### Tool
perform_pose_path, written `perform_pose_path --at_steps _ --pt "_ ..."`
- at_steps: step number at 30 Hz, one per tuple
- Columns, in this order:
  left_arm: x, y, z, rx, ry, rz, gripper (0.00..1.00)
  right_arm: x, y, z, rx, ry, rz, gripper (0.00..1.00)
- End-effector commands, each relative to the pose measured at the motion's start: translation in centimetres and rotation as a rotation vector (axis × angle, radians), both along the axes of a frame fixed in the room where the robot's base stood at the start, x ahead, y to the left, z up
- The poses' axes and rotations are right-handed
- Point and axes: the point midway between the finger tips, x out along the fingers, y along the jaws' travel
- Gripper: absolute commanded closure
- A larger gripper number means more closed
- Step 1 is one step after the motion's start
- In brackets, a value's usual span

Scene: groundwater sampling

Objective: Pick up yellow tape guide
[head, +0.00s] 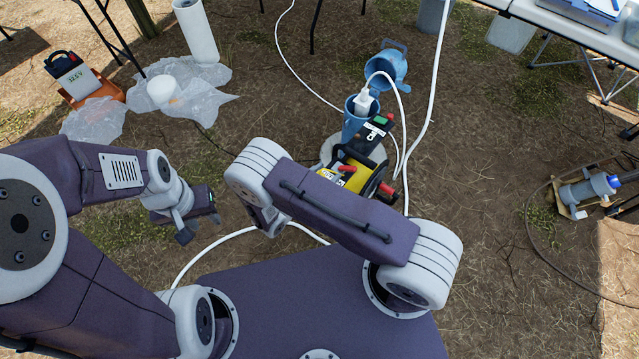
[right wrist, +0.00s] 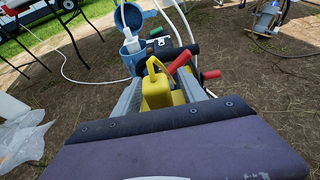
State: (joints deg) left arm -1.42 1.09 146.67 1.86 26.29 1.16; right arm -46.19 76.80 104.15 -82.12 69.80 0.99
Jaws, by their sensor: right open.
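The yellow tape guide, a yellow block with an upright loop (right wrist: 156,92), is near the centre of the right wrist view, against the reel unit with a black bar and red handles. In the head view, yellow parts of this reel (head: 352,178) show just beyond my right arm. My right gripper (right wrist: 160,100) is open, with grey fingers on either side of the yellow piece in the picture; I cannot tell whether they touch it. My right arm hides this gripper in the head view. My left gripper (head: 195,222) hangs over bare ground at the left; its jaw opening is unclear.
A blue container (head: 357,118) with an open lid and a white hose stands just behind the reel. Plastic sheeting (head: 190,95) and an orange-based case (head: 88,88) lie at the left. A pump-like device (head: 588,190) sits at the right. White hoses cross the ground.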

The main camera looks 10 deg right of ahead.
Motion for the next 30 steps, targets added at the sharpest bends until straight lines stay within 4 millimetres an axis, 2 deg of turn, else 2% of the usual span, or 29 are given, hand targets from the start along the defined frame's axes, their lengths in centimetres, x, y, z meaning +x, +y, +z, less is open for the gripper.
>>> perform_pose_path --at_steps 3,8,9,19,23,26,30 --pt "0.0 0.0 0.0 0.0 0.0 0.0 0.64 0.0 0.0 0.0 0.0 0.0 0.0 0.54" --pt "0.0 0.0 0.0 0.0 0.0 0.0 0.64 0.0 0.0 0.0 0.0 0.0 0.0 0.98" --pt "0.0 0.0 0.0 0.0 0.0 0.0 0.64 0.0 0.0 0.0 0.0 0.0 0.0 1.0" --pt "0.0 0.0 0.4 0.0 0.0 0.0 0.64 0.0 0.1 0.6 0.001 -0.001 0.0 1.0" --pt "0.0 0.0 1.4 0.0 0.0 0.0 0.64 0.0 0.1 2.6 0.001 -0.001 -0.001 1.0" --pt "0.0 0.0 2.6 0.0 0.0 0.0 0.64 0.0 0.1 5.1 0.002 -0.002 0.0 1.0" --pt "0.0 0.0 3.6 0.0 0.0 0.0 0.64 -2.1 -2.8 6.7 -0.005 0.004 0.0 1.0"
